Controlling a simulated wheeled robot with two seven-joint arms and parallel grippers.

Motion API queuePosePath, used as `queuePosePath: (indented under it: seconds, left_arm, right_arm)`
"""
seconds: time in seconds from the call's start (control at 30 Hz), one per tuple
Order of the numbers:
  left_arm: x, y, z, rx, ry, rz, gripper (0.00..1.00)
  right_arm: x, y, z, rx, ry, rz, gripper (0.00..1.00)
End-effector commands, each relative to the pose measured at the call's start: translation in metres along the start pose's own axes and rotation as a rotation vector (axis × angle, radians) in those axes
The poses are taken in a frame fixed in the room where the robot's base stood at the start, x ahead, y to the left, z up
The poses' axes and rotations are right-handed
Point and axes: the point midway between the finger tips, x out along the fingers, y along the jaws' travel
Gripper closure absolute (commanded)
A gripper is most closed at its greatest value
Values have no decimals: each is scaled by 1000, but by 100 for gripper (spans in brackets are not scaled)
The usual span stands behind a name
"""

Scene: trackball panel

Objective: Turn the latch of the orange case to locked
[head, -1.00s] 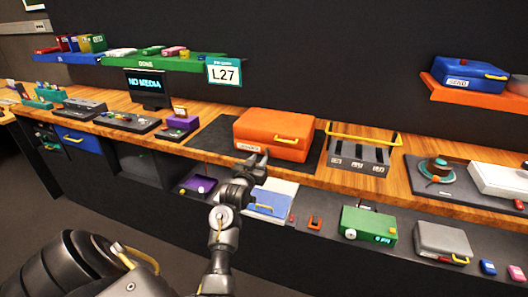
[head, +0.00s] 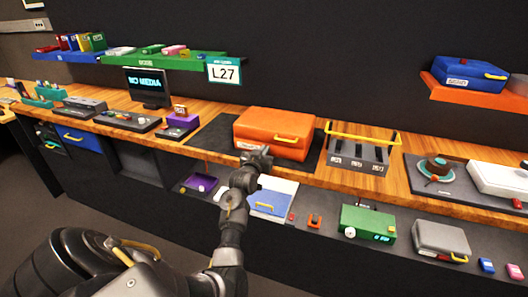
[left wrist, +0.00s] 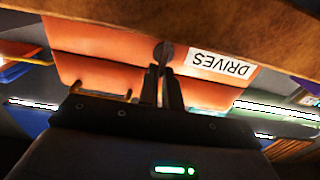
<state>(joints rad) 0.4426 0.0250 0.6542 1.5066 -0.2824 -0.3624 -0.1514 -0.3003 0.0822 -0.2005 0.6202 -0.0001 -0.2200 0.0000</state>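The orange case (head: 275,133) lies on a dark mat on the wooden bench, with a yellow handle and a white label on its front. In the left wrist view the case (left wrist: 100,58) appears upside down, with a "DRIVES" label (left wrist: 219,63) and a round dark latch (left wrist: 164,51) beside it. My left gripper (head: 258,155) is at the front of the case near the label. In the left wrist view its fingertips (left wrist: 160,70) are close together at the latch, a narrow gap between them. Whether they grip it is unclear. My right gripper is not in view.
A grey rack with a yellow handle (head: 362,135) stands right of the case. Below, the lower shelf holds a blue case (head: 270,203) and a green box (head: 368,222). A monitor (head: 148,88) stands to the left. Dark mat shows around the case.

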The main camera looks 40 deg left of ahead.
Motion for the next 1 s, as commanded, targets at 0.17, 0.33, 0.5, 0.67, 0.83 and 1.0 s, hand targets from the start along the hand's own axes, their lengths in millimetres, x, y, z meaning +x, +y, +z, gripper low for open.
queuePosePath:
  seconds: [0.17,0.33,0.5,0.67,0.83,1.0]
  left_arm:
    - [0,0,0,-1,-1,0,100]
    - [0,0,0,-22,-1,0,100]
    - [0,-2,-1,-93,-3,0,100]
    - [0,-4,-1,-210,-3,0,100]
    - [0,-7,0,-369,-3,-1,100]
    - [0,-10,1,-531,-3,0,100]
  right_arm:
    - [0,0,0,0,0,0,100]
    - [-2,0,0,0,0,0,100]
    - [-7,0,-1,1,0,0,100]
    - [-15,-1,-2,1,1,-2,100]
    - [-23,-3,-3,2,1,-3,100]
    - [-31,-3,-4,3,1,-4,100]
